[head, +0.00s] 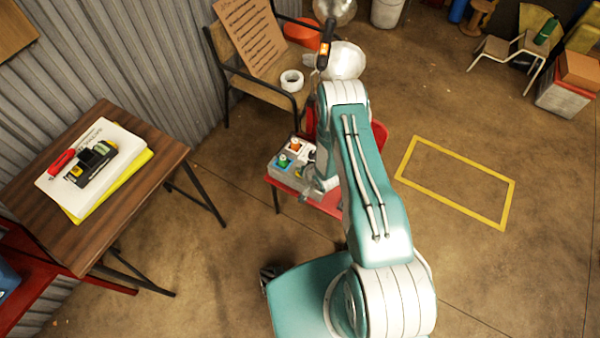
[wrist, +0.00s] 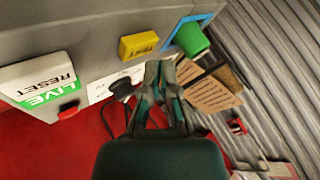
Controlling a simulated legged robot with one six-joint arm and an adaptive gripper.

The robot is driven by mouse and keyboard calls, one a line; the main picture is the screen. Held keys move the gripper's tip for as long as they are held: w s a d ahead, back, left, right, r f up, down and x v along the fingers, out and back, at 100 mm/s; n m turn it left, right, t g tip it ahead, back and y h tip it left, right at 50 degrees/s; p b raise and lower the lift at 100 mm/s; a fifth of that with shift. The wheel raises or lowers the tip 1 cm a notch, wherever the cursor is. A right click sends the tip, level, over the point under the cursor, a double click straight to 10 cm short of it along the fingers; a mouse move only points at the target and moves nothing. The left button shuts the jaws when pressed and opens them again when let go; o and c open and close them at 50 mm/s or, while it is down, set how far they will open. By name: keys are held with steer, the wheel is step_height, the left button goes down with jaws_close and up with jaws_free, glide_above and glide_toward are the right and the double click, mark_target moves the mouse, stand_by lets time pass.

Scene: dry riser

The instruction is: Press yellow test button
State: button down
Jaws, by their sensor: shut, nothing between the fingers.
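The yellow test button (wrist: 138,45) is a rounded block with dark lettering on the grey panel (wrist: 90,25), at the upper middle of the wrist view. My gripper (wrist: 163,72) is shut and empty, its tips just below and right of the button in that view. I see a small offset between tips and button, but cannot tell the depth gap or whether they touch. In the head view a small grey box (head: 277,171) with coloured parts sits beside my arm. The yellow button cannot be made out there, and my gripper is mostly hidden by my arm.
Near the button are a green knob (wrist: 191,38) in a blue frame, a black knob (wrist: 122,89) and a white LIVE/RESET plate (wrist: 40,82). A wooden table (head: 165,150) stands left, a chair (head: 240,65) behind. Floor is open around a yellow outline (head: 460,158).

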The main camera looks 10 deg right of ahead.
steer(key=shift+f, duration=0.35)
steer(key=shift+f, duration=0.45)
stand_by(1.0)
steer(key=shift+r, duration=0.9)
steer(key=shift+r, duration=2.5)
